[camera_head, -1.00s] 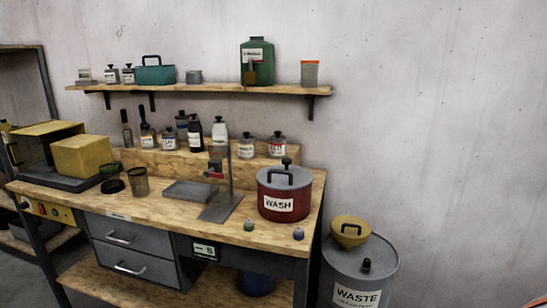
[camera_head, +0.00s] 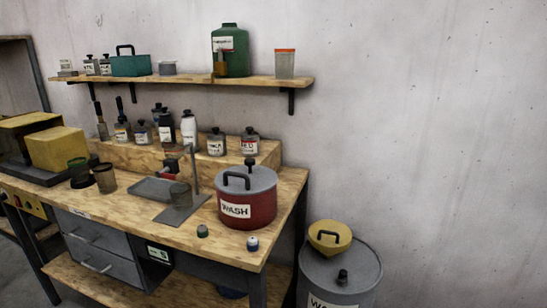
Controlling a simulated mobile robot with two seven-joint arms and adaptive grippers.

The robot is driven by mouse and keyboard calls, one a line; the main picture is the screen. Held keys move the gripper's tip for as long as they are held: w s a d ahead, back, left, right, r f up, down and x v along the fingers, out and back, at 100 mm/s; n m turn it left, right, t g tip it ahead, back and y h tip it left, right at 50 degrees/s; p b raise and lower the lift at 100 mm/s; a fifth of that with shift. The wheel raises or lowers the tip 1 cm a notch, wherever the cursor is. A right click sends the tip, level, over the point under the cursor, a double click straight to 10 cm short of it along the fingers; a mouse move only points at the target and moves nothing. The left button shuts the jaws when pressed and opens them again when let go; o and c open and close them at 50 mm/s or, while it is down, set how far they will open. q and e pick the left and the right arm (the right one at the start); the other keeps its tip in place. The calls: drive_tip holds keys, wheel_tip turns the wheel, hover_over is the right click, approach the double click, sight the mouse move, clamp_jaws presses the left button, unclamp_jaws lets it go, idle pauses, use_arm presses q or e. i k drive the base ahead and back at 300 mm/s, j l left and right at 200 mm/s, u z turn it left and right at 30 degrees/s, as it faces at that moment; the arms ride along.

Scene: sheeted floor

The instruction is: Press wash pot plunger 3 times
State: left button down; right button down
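The wash pot (camera_head: 247,206) is dark red with a white "WASH" label and a grey lid (camera_head: 262,179). It stands near the right end of the wooden workbench. A black arched handle (camera_head: 236,177) rises from the lid. A black plunger knob (camera_head: 250,162) stands up at the back of the lid. Neither of my grippers shows in the head view, so their state is hidden.
Labelled bottles (camera_head: 216,144) stand on a riser behind. A grey waste drum (camera_head: 340,275) with a yellow funnel stands right.

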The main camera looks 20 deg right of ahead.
sight(250, 162)
drive_tip(key=l+z, duration=0.35)
drive_tip(key=l, duration=0.35)
drive_tip(key=i+l+z, duration=0.15)
drive_tip(key=l+z, duration=0.15)
drive_tip(key=l, duration=0.4)
